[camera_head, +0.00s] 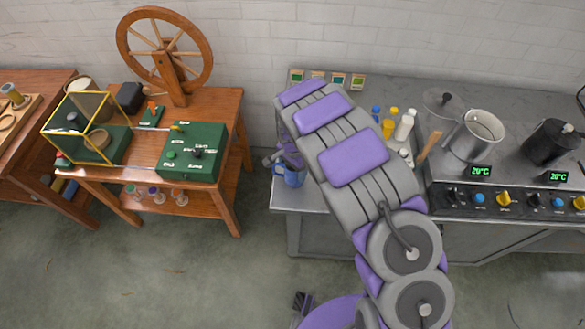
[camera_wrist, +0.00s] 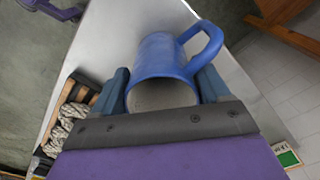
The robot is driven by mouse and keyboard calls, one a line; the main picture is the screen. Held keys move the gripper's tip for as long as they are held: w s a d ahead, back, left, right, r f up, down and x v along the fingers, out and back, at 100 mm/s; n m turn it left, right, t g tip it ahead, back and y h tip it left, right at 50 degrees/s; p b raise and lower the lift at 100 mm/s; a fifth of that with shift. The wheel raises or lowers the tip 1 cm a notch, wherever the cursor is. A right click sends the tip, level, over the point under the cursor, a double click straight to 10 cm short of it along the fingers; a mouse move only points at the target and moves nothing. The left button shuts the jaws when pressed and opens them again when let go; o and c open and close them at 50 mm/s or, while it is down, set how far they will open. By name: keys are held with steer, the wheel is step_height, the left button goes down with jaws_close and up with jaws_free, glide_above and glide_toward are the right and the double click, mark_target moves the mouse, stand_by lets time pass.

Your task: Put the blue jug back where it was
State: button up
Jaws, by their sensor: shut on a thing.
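The blue jug (camera_wrist: 162,62) is between the two fingers of my gripper (camera_wrist: 165,88) in the wrist view. Its handle points to the upper right and its open mouth faces the camera. In the head view the jug (camera_head: 291,175) shows at the left end of the metal counter, partly hidden by my arm. My gripper (camera_head: 284,157) is shut on it there. I cannot tell whether the jug touches the counter.
The metal counter (camera_head: 300,200) carries small bottles (camera_head: 388,127), a steel pot (camera_head: 474,135) and a black pot (camera_head: 549,147). Colour cards (camera_head: 338,78) lie along its back. A wooden table (camera_head: 222,185) with a spinning wheel (camera_head: 165,50) and green box (camera_head: 192,153) stands left, across a floor gap.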

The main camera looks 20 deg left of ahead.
steer(key=shift+d, duration=0.5)
steer(key=o, duration=1.2)
steer(key=shift+a, duration=0.25)
steer(key=shift+o, duration=0.2)
steer(key=shift+a, duration=0.1)
steer(key=shift+d+r, duration=0.2)
steer(key=shift+r, duration=0.35)
step_height(320, 180, up, 11)
steer(key=p, duration=0.1)
steer(key=shift+p, duration=0.4)
